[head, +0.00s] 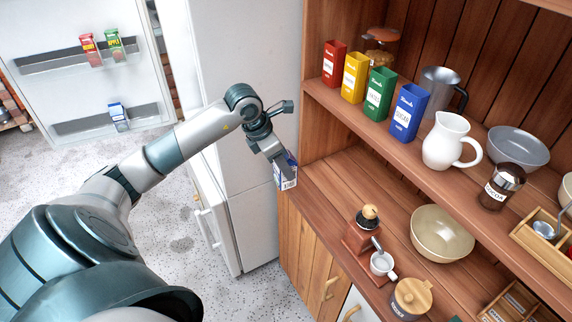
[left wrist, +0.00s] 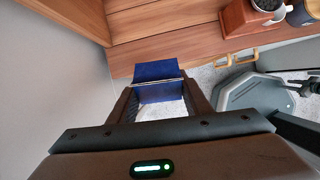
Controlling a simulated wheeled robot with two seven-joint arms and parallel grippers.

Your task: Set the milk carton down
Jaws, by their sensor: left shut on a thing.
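The milk carton (head: 287,181), white with blue, is in my left gripper (head: 282,165) at the left end of the wooden counter. In the left wrist view the carton (left wrist: 158,72) shows a dark blue face between the two fingers, which are shut on it. The counter's front edge passes behind it there, with floor visible below that edge. I cannot tell whether the carton touches the counter. Its lower part is partly hidden by the fingers.
The counter (head: 330,193) has bare wood at its left end. The shelf above holds several coloured boxes and a white pitcher (head: 449,141). The fridge (head: 240,100) is just left, door open.

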